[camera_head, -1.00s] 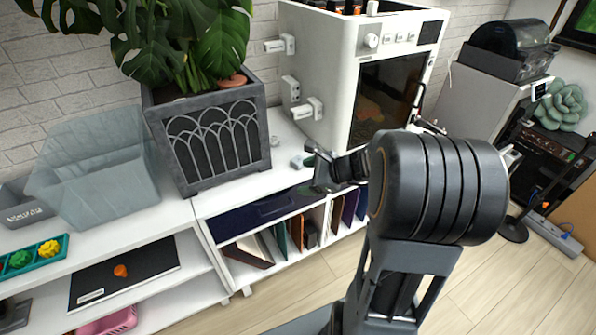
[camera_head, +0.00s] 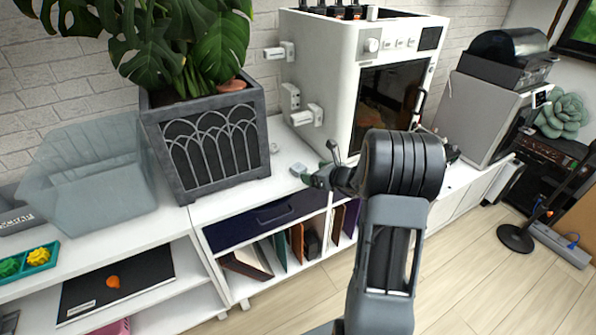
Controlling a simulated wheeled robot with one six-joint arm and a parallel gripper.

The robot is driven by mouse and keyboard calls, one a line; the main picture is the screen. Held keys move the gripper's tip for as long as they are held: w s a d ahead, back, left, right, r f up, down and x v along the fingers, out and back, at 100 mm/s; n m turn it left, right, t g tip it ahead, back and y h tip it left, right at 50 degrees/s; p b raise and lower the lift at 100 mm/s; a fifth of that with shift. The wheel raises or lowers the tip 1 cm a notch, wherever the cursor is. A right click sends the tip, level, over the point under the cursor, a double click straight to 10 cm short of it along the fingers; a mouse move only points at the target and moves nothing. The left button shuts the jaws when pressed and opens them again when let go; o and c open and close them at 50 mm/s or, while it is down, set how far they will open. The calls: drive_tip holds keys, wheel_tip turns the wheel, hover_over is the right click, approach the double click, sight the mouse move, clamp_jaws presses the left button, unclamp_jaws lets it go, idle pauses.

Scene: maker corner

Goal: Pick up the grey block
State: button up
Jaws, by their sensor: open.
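A small grey block (camera_head: 299,169) lies on the white cabinet top, between the planter and the white machine. My gripper (camera_head: 318,174) is just to its right, at the front part of the cabinet top, with its jaws open and empty. It is small and partly hidden by my own arm, so I cannot tell whether a finger touches the block.
A grey planter (camera_head: 213,150) with a large-leaved plant stands left of the block. A tall white machine (camera_head: 338,75) stands behind my gripper. A clear bin (camera_head: 90,175) is at far left. Open shelves with books (camera_head: 297,242) are below.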

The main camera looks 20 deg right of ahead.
sight(302, 169)
drive_tip(key=shift+r+x, duration=0.2)
drive_tip(key=shift+x, duration=2.4)
drive_tip(key=shift+a, duration=0.15)
drive_tip(key=c, duration=1)
drive_tip(key=shift+r, duration=0.1)
